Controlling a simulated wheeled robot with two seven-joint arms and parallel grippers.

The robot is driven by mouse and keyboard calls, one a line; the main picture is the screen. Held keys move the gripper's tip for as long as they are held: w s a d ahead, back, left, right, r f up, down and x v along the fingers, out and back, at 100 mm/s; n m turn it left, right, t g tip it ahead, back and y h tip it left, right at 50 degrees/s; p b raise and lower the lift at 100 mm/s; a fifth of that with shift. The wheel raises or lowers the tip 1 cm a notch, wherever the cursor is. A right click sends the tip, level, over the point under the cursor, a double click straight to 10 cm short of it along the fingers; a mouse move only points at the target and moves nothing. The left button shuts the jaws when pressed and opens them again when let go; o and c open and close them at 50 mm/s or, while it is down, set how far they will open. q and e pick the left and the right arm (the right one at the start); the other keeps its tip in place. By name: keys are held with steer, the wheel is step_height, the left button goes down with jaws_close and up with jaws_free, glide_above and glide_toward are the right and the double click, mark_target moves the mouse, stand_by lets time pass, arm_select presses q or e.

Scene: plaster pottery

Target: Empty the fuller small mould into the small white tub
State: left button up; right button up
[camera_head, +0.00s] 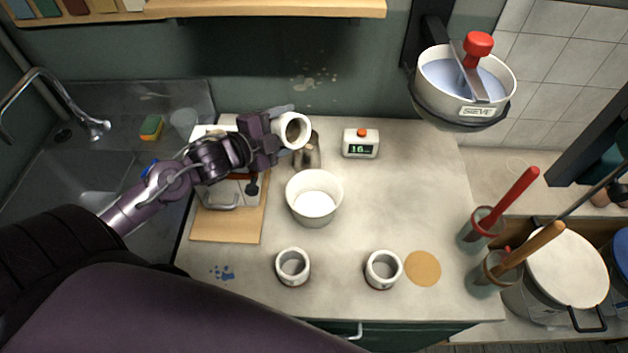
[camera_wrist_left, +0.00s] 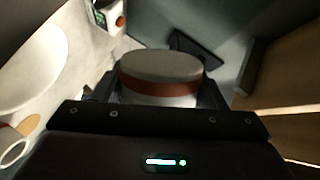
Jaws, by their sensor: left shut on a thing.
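My left gripper (camera_head: 277,136) is shut on a white cup-like mould (camera_head: 294,131), held tilted with its mouth toward the head camera, above and behind the small white tub (camera_head: 314,217). The left wrist view shows this mould (camera_wrist_left: 162,68) between the fingers, with a grey end and a red-brown band. The tub stands upright on the counter, and its wide rim shows in the wrist view (camera_wrist_left: 30,70). Two small white moulds, one left (camera_head: 293,280) and one right (camera_head: 383,284), stand upright on the front counter. Their fill levels are hard to tell. My right gripper is not in view.
A timer (camera_head: 361,144) stands behind the tub, and a metal container (camera_head: 307,155) is close below the held mould. A tan disc (camera_head: 423,268) lies by the right mould. A board (camera_head: 228,226) is at left; a sieve bucket (camera_head: 464,90) hangs upper right. The counter's right middle is clear.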

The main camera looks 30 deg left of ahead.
arm_select(q)
step_height(320, 180, up, 3)
steer(key=n+h+p, duration=0.1)
steer(key=n+p, duration=0.2)
steer(key=p, duration=0.2)
steer(key=shift+f+p, duration=0.2)
steer(key=shift+p, duration=0.15)
steer(key=shift+a+f+n+b, duration=0.1)
steer(key=shift+f+n+b, duration=0.05)
steer(key=shift+n+b, duration=0.35)
steer(key=a+r+n+h, duration=0.1)
steer(key=r+n, duration=0.1)
steer(key=w+a+r+n+h, duration=0.1)
steer(key=a+r+n, duration=0.1)
steer(key=shift+w+a+g, duration=0.1)
steer(key=shift+w+g, duration=0.1)
steer(key=shift+g, duration=0.1)
steer(key=shift+a+n+h, duration=0.15)
steer(key=shift+n+h, duration=0.15)
steer(key=shift+n, duration=0.1)
steer(key=shift+w+a+f+n+h, duration=0.2)
steer(key=shift+a+f+n+h, duration=0.1)
steer(key=shift+n, duration=0.4)
